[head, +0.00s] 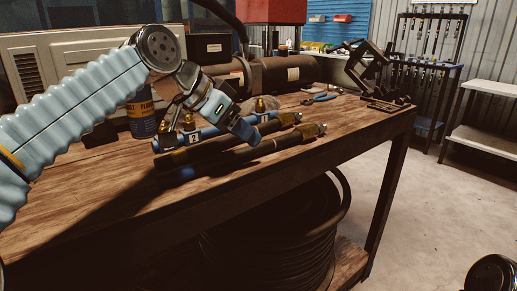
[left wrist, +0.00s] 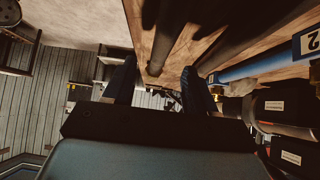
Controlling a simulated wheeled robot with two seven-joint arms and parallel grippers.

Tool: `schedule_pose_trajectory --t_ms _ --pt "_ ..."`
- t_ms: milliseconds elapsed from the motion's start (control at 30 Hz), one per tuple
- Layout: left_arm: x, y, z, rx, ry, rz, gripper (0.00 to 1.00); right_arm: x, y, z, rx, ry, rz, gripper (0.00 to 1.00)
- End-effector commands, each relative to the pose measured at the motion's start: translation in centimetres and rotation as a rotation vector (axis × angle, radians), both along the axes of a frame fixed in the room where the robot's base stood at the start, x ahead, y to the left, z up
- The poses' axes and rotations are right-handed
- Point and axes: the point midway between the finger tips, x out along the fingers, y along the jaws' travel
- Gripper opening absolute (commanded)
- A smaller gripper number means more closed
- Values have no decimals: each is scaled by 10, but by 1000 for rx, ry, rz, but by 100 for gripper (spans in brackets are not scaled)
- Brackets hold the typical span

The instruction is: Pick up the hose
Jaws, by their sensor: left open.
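I cannot tell which hose this is. The arm and gripper hide part of the bench. My right gripper is not in view.
A blue bar labelled 2 (head: 196,138) lies close behind the hoses; it also shows in the left wrist view (left wrist: 262,66). A blue can (head: 142,118), blue-handled pliers (head: 321,97) and a dark clamp-like fixture (head: 372,72) stand or lie around. The bench front (head: 110,190) is clear.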

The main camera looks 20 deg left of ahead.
Motion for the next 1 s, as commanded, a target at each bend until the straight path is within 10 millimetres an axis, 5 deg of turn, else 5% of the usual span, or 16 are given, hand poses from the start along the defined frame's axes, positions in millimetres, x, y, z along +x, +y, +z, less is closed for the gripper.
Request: schedule_pose_trajectory --t_ms 300,600,933,1000 --pt "23 -18 -35 0 2 -1 56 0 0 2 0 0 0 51" --pt "27 -21 -39 -1 0 -1 55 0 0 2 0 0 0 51" --pt "26 -21 -39 0 0 0 4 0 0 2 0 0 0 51" --pt "26 -21 -38 0 0 0 0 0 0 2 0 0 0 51"
